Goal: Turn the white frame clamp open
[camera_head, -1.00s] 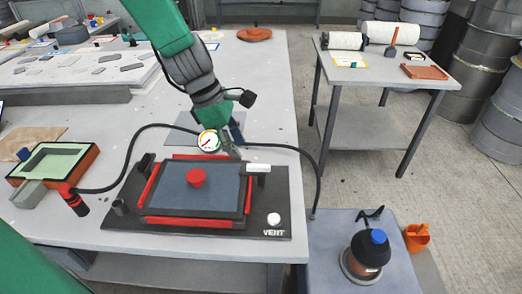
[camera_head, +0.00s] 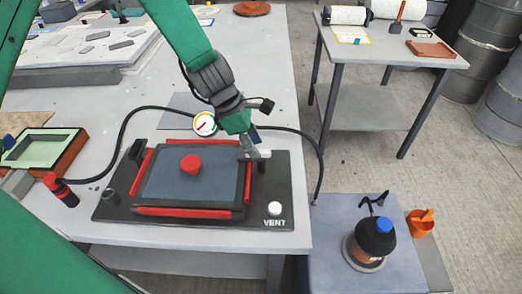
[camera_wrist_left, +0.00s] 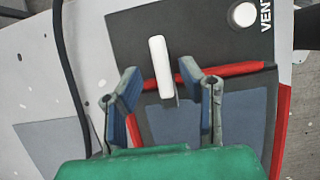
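The white frame clamp (camera_head: 265,153) sits at the far right corner of the dark mould board (camera_head: 275,180). My left gripper (camera_head: 250,152) reaches down right beside it and hides part of it. In the left wrist view the clamp (camera_wrist_left: 158,60) is a white bar lying ahead of the gap between my open left fingers (camera_wrist_left: 160,80). Its near end lies between the fingertips, with space on both sides and nothing gripped. Red frame bars (camera_head: 190,212) surround a blue-grey panel (camera_head: 165,188) with a red knob (camera_head: 191,164). My right gripper is not in view.
A pressure gauge (camera_head: 205,124) with black hose stands behind the board. A white VENT knob (camera_head: 275,208) is at the near right corner. A low side table holds a blue-capped jar (camera_head: 376,238); an orange scoop cup (camera_head: 420,222) stands beside it.

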